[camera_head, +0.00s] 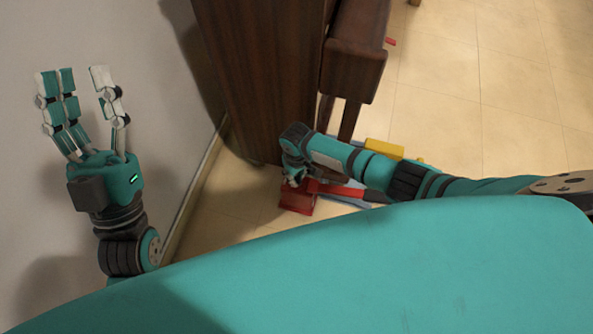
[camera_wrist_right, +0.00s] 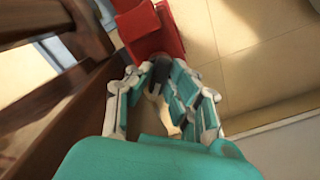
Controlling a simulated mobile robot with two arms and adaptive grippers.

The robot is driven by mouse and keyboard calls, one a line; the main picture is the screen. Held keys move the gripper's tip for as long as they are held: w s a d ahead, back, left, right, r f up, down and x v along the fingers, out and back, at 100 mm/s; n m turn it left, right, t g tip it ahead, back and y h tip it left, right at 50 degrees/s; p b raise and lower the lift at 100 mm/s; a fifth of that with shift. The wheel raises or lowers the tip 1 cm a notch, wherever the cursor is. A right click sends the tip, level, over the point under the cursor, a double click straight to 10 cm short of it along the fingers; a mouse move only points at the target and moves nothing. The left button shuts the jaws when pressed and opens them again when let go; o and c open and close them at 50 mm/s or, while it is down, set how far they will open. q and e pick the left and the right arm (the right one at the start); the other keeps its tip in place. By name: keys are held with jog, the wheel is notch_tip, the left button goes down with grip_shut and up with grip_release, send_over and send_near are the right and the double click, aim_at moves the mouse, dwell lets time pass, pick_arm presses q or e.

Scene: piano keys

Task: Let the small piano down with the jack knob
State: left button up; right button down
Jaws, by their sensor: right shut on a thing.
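The small piano (camera_head: 265,70) is dark brown wood and stands near the wall at the top middle of the head view. A red jack (camera_head: 299,199) sits on the floor at its lower end, and it also shows in the right wrist view (camera_wrist_right: 150,30). My right gripper (camera_head: 294,180) is down at the jack. In the right wrist view its fingers (camera_wrist_right: 163,85) are closed around a dark knob (camera_wrist_right: 160,72) at the red body. The fingers hide part of the knob. My left gripper (camera_head: 85,82) is raised before the wall, fingers spread, empty.
A pale wall (camera_head: 50,220) runs along the left side. A yellow object (camera_head: 384,149) and a grey-blue item (camera_head: 345,200) lie on the floor by my right arm. A piano leg (camera_head: 349,120) stands close by.

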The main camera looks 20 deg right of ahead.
pick_arm(q)
jog(key=w+f+g+y+p, duration=0.2)
jog(key=w+f+g+y, duration=0.1)
jog(key=w+f+g, duration=0.4)
pick_arm(e)
jog(key=m, duration=0.3)
jog(key=shift+a+r, duration=0.1)
jog(key=shift+r, duration=0.05)
jog(key=m+p, duration=0.2)
jog(key=shift+m, duration=0.4)
jog(key=m+p, duration=0.1)
jog(key=m, duration=0.2)
pick_arm(q)
jog(key=s+a+f+g+y, duration=0.1)
jog(key=s+f+g, duration=0.1)
jog(key=f+g, duration=0.2)
jog(key=s+a+f+g+y, duration=0.1)
jog(key=f+g, duration=0.3)
jog(key=f, duration=0.6)
jog(key=shift+s+a+f+n, duration=0.2)
jog(key=shift+s+f+n, duration=0.1)
jog(key=shift+s, duration=0.25)
pick_arm(e)
jog(key=shift+m, duration=0.6)
jog(key=shift+w, duration=0.1)
jog(key=c, duration=1.3)
grip_release()
jog(key=shift+o, duration=0.2)
